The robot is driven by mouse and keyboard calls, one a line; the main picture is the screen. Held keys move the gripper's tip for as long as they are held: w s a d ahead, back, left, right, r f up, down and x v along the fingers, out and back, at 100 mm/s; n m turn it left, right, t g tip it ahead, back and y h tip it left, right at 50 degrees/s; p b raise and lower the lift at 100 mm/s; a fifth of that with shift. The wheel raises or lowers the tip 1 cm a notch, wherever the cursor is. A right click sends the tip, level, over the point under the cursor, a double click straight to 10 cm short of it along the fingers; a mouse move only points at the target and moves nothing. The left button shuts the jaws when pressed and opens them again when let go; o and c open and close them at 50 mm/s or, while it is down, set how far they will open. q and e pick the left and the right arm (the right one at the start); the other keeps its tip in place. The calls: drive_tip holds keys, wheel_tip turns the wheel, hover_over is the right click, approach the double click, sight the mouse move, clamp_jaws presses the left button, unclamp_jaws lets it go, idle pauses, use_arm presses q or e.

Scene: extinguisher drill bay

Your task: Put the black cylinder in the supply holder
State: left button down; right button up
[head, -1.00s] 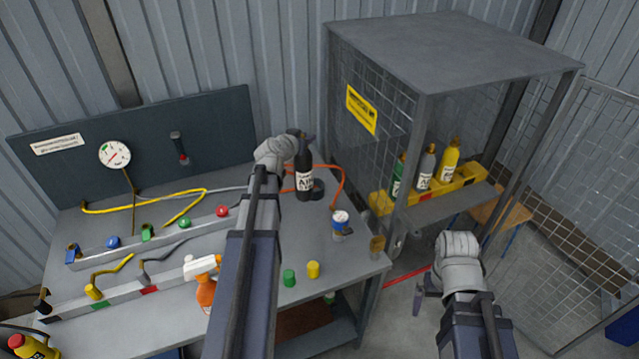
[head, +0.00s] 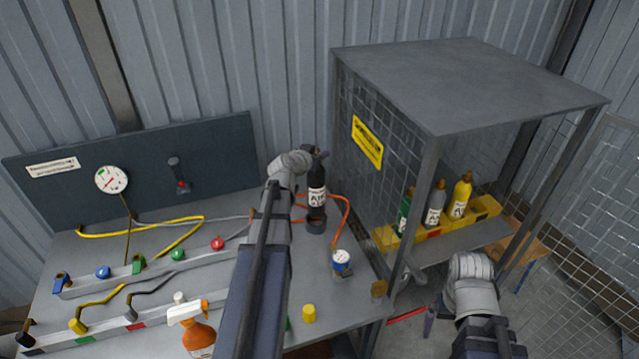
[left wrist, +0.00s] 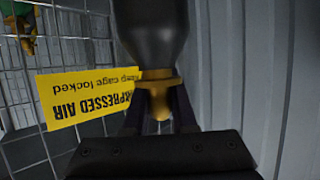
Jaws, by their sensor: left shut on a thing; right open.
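The black cylinder (head: 317,190), with a white AIR label, stands upright at the bench's back right. My left gripper (head: 318,153) is shut on its brass neck; the wrist view shows the fingers around the brass valve (left wrist: 158,98) and the dark body (left wrist: 150,35) beyond. A dark round holder (head: 316,226) on the bench, beside the orange hose, lies directly under the cylinder in the head view. I cannot tell whether the cylinder's base is inside it or just above. My right gripper (head: 431,316) is open and empty, low in front of the cage.
The mesh cage (head: 470,85) stands right of the bench, with a yellow rack (head: 486,208) holding green, grey and yellow cylinders. A blue-white can (head: 341,261), a yellow cap (head: 309,313) and a spray bottle (head: 197,335) stand on the bench.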

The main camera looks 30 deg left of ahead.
sight(312, 176)
use_arm(q)
drive_tip(key=shift+f+b, duration=2.95)
drive_tip(key=shift+f, duration=0.45)
use_arm(e)
wheel_tip(312, 176, down, 7)
use_arm(q)
drive_tip(key=shift+f, duration=0.1)
drive_tip(key=shift+f, duration=0.1)
drive_tip(key=c, duration=0.7)
unclamp_jaws()
drive_tip(key=shift+s, duration=0.1)
drive_tip(key=shift+r, duration=0.3)
drive_tip(key=p+v, duration=0.4)
drive_tip(key=v, duration=0.8)
drive_tip(key=shift+f+p, duration=0.1)
drive_tip(key=shift+p, duration=0.25)
use_arm(e)
wheel_tip(312, 176, up, 5)
drive_tip(key=shift+f, duration=0.1)
